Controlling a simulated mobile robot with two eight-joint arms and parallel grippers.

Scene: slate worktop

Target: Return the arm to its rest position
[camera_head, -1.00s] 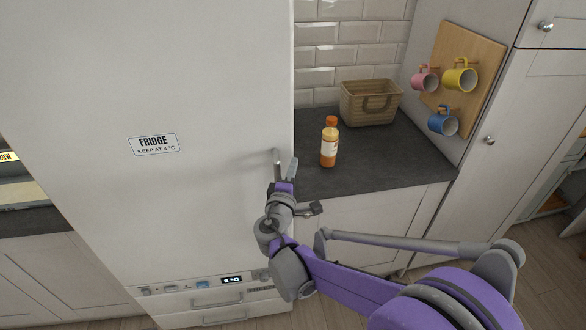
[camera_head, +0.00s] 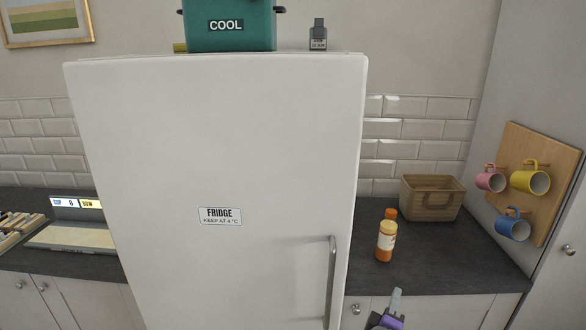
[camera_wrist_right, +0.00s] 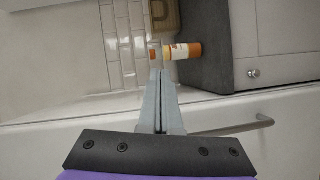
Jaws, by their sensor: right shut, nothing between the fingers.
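My right gripper (camera_head: 395,298) is at the bottom of the head view, in front of the worktop's front edge and right of the fridge handle. In the right wrist view its two grey fingers (camera_wrist_right: 161,90) lie together, shut and empty. The fridge (camera_head: 230,140) is white and its door looks closed. Its long handle (camera_head: 332,280) stands to the left of my gripper, apart from it in the head view. The rest of my right arm is below the head view. My left gripper is not in view.
An orange-capped bottle (camera_head: 386,238) stands on the slate worktop (camera_head: 445,260) beyond my gripper. A wicker basket (camera_head: 430,200) is behind it. Several mugs hang on a wooden board (camera_head: 550,165) at right. A teal box (camera_head: 229,28) sits on the fridge.

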